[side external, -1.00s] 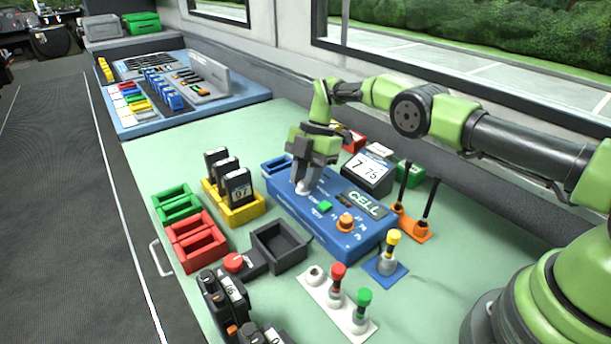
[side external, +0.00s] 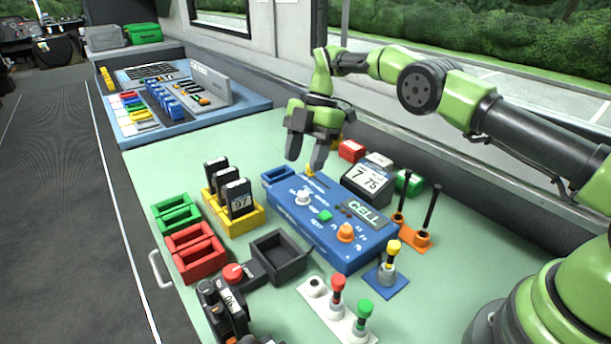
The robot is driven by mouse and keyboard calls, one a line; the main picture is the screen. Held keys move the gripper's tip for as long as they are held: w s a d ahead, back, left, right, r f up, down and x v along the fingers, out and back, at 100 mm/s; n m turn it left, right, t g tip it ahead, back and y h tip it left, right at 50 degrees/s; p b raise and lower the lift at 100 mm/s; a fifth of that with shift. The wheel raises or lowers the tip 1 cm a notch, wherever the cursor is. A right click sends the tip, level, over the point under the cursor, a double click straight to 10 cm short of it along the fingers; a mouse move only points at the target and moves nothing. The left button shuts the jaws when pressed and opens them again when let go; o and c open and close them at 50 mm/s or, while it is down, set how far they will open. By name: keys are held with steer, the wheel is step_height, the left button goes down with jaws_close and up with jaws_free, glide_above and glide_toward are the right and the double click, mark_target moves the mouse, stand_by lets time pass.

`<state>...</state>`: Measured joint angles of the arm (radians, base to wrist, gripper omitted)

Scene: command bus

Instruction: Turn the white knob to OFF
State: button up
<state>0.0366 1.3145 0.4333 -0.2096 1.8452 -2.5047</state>
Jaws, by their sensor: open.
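The white knob (side external: 302,198) sits on top of the blue CELL box (side external: 322,242), toward its left part, and is in plain view. Which marking it points to is too small to read. My gripper (side external: 306,164) is open and empty, with its fingers pointing down. It hangs above and behind the knob, apart from it, near the box's back edge. A green button (side external: 324,215) and an orange knob (side external: 345,232) are on the same box to the right of the white knob.
A display reading 7 75 (side external: 368,178) stands behind the box. A yellow rack (side external: 243,222) with dark modules is at left, an empty black tray (side external: 279,257) in front. Upright levers (side external: 390,262) stand at the right front. Green table is free at back left.

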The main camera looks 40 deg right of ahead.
steer(key=shift+r, duration=1.25)
steer(key=m+t+h, duration=0.3)
steer(key=m+t, duration=0.2)
steer(key=m, duration=1.3)
glide_toward(304, 193)
steer(key=shift+t, duration=0.3)
steer(key=x, duration=0.8)
steer(key=shift+s+f, duration=0.1)
steer(key=shift+f, duration=0.35)
jaws_close()
